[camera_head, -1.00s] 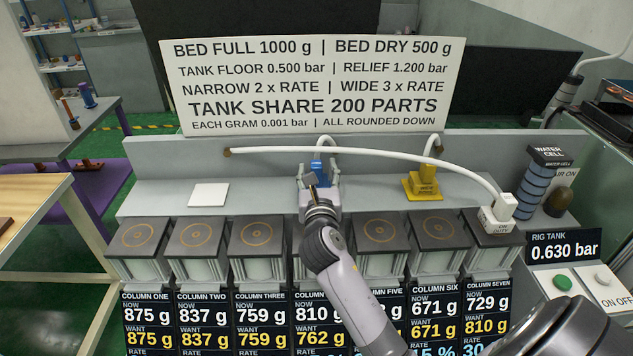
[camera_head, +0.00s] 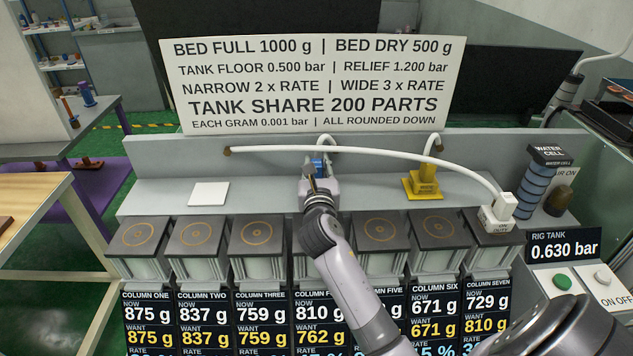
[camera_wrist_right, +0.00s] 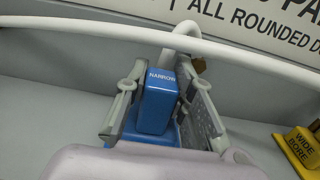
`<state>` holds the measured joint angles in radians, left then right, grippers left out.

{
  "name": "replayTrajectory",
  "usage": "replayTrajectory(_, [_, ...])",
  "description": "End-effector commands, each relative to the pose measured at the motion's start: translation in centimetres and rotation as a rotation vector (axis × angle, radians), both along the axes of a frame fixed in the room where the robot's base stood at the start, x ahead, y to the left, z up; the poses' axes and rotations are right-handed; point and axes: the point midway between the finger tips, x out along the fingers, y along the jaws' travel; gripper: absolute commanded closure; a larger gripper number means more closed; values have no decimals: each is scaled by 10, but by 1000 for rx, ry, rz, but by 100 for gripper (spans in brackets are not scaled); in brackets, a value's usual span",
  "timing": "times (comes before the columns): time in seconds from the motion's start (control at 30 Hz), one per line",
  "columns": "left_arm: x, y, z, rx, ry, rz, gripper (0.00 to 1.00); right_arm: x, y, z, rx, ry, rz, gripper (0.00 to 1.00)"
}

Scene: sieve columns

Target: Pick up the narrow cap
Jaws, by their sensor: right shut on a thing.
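The narrow cap (camera_wrist_right: 158,103) is a blue block marked NARROW, with a wider blue base and a white hose behind it. In the right wrist view it stands between the two fingers of my right gripper (camera_wrist_right: 155,100), which is shut on it. In the head view only a small blue part of the cap (camera_head: 318,166) shows beyond my right gripper (camera_head: 319,172), on the ledge behind the columns. The wrist hides the rest. I cannot tell whether the cap's base is clear of the ledge. My left gripper is not in view.
A yellow wide bore cap (camera_head: 424,184) stands to the right on the ledge. A white hose (camera_head: 370,154) arches over the ledge to a white cap (camera_head: 497,212) on column seven. A white square plate (camera_head: 209,194) lies at left. Several dark-topped columns (camera_head: 258,235) line the front.

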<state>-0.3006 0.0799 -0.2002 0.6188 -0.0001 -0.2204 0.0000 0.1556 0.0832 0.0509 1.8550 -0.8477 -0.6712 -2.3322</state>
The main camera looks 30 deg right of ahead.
Motion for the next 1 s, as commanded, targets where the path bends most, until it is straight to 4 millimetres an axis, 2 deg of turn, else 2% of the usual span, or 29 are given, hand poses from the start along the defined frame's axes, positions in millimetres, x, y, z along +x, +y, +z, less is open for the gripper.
replayTrajectory(0.17, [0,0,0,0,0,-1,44,0,0,0,0,0,0,100])
replayTrajectory(1.0, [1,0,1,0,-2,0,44,0,0,3,-2,-6,1,100])
